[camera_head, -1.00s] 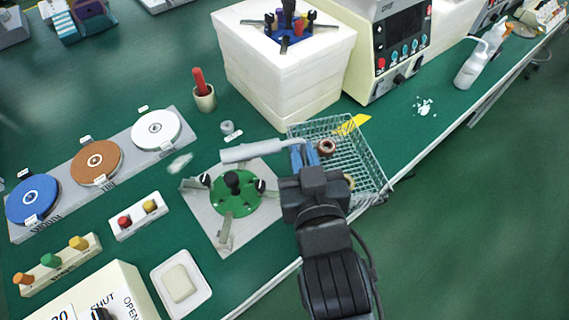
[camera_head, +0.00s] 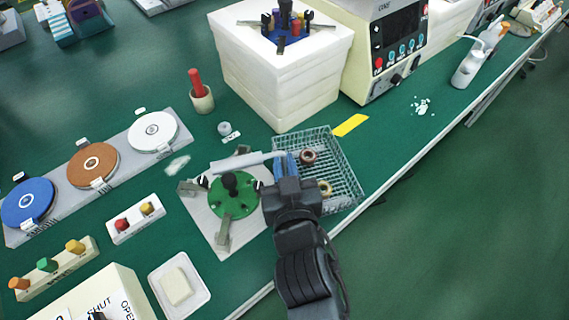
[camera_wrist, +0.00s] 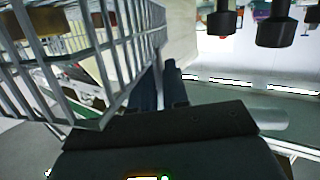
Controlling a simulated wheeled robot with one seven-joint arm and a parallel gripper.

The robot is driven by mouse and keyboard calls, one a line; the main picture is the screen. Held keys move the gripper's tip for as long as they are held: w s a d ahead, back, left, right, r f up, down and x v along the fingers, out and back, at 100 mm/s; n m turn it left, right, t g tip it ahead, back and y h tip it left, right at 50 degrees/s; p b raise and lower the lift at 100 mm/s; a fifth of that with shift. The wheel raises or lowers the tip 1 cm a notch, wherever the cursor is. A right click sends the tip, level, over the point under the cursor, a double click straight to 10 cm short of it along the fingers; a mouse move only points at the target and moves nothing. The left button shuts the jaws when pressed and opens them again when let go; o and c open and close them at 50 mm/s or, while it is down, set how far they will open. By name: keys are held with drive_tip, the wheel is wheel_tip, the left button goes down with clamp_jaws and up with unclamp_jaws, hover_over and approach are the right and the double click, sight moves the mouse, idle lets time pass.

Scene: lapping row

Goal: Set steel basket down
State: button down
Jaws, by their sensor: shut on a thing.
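The steel basket (camera_head: 340,172) is a wire-mesh tray near the front edge of the green bench, with a brown ring (camera_head: 308,157) and a yellowish ring (camera_head: 325,188) inside. My gripper (camera_head: 286,165) is at the basket's left side, its blue fingers shut on the basket's grey handle (camera_head: 240,163), which reaches left over the green plate. In the wrist view, the basket's wires (camera_wrist: 100,45) fill the upper left beside my fingers (camera_wrist: 165,88). Whether the basket's underside touches the bench is hard to tell.
A grey plate with a green disc fixture (camera_head: 232,195) lies just left of the basket. A white block stack (camera_head: 290,80) stands behind it. The bench right of the basket is narrow, with the front edge close.

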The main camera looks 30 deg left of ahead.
drive_tip(key=shift+f, duration=0.15)
drive_tip(key=c, duration=1.1)
unclamp_jaws()
drive_tip(key=shift+r, duration=0.35)
drive_tip(key=b+v, duration=0.1)
drive_tip(key=v, duration=1.1)
